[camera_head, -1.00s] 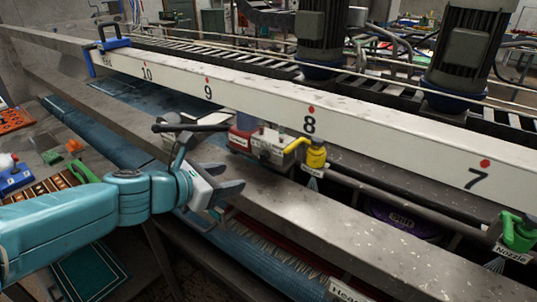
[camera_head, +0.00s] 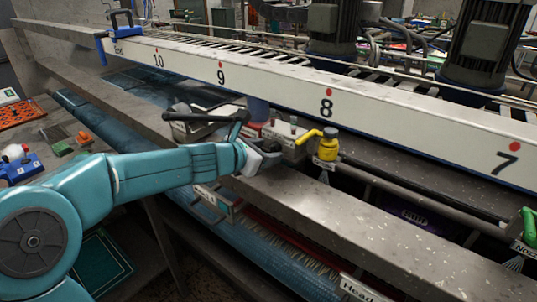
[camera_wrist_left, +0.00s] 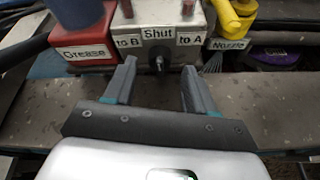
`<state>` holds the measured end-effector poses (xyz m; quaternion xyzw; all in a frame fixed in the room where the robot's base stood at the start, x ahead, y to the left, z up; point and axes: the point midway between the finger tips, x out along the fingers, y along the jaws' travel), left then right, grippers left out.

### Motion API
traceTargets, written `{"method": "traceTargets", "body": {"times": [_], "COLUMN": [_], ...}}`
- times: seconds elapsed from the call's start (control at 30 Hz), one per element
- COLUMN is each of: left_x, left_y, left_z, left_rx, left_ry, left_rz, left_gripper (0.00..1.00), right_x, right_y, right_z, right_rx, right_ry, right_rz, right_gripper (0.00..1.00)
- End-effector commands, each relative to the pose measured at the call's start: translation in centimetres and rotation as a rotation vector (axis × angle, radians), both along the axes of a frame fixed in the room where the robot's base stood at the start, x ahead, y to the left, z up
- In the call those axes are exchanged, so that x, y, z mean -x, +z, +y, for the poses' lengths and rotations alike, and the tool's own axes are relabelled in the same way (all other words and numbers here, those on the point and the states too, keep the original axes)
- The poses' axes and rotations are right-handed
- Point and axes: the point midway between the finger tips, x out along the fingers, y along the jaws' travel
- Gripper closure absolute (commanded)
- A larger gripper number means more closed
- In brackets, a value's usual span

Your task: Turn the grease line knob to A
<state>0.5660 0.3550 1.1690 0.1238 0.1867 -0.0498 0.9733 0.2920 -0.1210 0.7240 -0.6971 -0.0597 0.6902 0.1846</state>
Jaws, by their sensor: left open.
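The grease line knob (camera_wrist_left: 159,63) is a small dark knob on the front of a grey metal box (camera_wrist_left: 186,17). Labels around it read "to B", "Shut" and "to A"; the knob stands below "Shut". A red block labelled "Grease" (camera_wrist_left: 88,55) is beside the box on the left. My left gripper (camera_wrist_left: 157,72) is open, its two fingers pointing at the box with the knob between their lines. In the head view my left gripper (camera_head: 268,156) is in front of the grey box (camera_head: 287,138), and the knob is hidden there. My right gripper is not seen.
A yellow valve (camera_head: 327,147) labelled "Nozzle" stands right of the box. A black bar handle (camera_head: 200,117) lies left of it. A long white numbered beam (camera_head: 390,122) runs behind. A grey metal rail (camera_head: 330,215) passes below the gripper.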

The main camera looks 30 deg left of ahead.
Motion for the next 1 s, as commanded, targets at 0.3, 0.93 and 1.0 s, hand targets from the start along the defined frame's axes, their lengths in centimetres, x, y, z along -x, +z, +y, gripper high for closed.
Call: {"method": "traceTargets", "body": {"times": [0.3,0.93,1.0], "left_x": [-1.7,-1.6,-1.6], "left_y": [-0.6,-0.7,-0.8], "left_z": [-0.2,-0.1,-0.1], "left_rx": [0.000,-0.024,-0.048], "left_ry": [0.000,-0.001,-0.001], "left_rz": [-0.001,-0.003,-0.005], "left_gripper": [0.45,1.00,1.00], "right_x": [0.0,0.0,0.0], "right_y": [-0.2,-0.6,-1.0], "right_z": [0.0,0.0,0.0], "right_rx": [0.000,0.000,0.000], "right_ry": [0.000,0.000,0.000], "right_rz": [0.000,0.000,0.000], "right_gripper": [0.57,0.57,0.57]}}
